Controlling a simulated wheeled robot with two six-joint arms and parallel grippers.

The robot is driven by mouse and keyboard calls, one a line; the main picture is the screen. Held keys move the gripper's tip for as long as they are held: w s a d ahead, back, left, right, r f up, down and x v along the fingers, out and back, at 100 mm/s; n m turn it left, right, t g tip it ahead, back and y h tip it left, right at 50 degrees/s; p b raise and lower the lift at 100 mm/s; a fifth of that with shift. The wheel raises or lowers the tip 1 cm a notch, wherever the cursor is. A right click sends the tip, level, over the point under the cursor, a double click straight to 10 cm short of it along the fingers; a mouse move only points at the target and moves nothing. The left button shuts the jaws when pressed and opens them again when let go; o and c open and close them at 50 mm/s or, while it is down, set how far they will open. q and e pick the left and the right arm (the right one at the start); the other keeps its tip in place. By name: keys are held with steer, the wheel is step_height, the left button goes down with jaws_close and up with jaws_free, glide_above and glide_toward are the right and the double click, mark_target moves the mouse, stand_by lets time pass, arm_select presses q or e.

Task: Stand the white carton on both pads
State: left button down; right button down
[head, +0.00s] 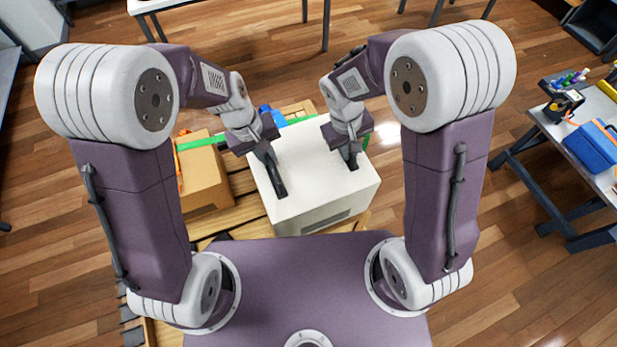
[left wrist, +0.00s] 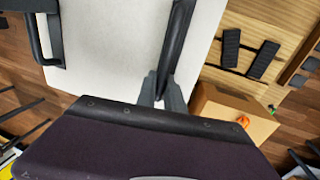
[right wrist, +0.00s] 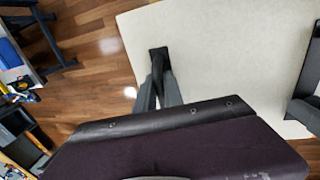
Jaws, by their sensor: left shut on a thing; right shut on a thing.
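The white carton (head: 318,187) is in front of me in the head view, its pale top up and a dark slot in its near side. My left gripper (head: 268,158) is shut on a black handle at the carton's left part; the handle also shows in the left wrist view (left wrist: 178,40). My right gripper (head: 350,155) is shut on a black handle (right wrist: 158,53) at its right part. Two dark pads (left wrist: 230,47) (left wrist: 263,60) lie side by side on pale wood beside the carton. I cannot tell whether the carton is clear of the wood.
A brown carton (head: 203,175) with a green strap (head: 200,143) stands left of the white carton on the slatted wood (head: 232,215). A blue thing (head: 268,112) is behind. A side table (head: 590,165) with a blue box stands right; open floor lies between.

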arm_select(q)
steer(key=shift+r, duration=0.15)
arm_select(e)
steer(key=shift+r, duration=0.15)
stand_by(0.4)
